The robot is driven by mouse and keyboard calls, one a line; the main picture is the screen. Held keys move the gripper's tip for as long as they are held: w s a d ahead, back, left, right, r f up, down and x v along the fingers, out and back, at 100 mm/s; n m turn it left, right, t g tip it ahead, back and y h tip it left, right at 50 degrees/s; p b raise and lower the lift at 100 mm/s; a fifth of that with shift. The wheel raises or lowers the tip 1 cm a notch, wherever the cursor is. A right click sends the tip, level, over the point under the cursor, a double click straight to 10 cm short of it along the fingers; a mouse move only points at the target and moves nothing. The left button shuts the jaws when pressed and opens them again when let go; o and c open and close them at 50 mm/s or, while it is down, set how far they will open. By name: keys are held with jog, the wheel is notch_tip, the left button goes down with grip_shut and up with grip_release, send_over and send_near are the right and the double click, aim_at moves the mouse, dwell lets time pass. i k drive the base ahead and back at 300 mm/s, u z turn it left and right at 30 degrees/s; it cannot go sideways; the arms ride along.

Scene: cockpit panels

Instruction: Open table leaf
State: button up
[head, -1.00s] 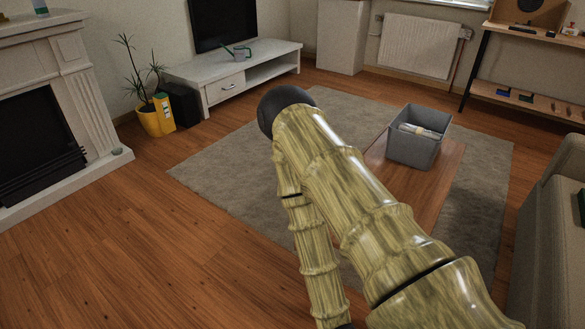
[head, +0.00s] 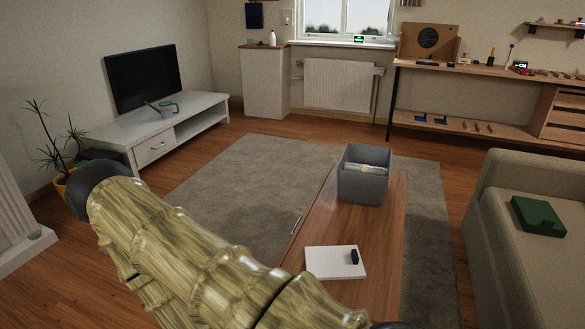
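A low wooden coffee table (head: 345,225) stands on the grey rug, long and narrow, running away from me. A thin metallic strip (head: 295,225), perhaps a handle, shows at its left edge. I cannot tell a separate leaf from the rest of the table. My bamboo-patterned arm crosses the lower left and hides the near part of the table.
On the table are a grey bin (head: 363,176) with papers and a white sheet or book (head: 335,262) with a small black object. A sofa (head: 520,240) stands right, a TV stand (head: 150,135) at back left. The rug (head: 240,185) left of the table is clear.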

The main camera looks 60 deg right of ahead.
aim_at(303, 220)
jog(key=i, duration=2.15)
jog(key=u, duration=0.05)
jog(key=k, duration=0.35)
jog(key=u, duration=0.05)
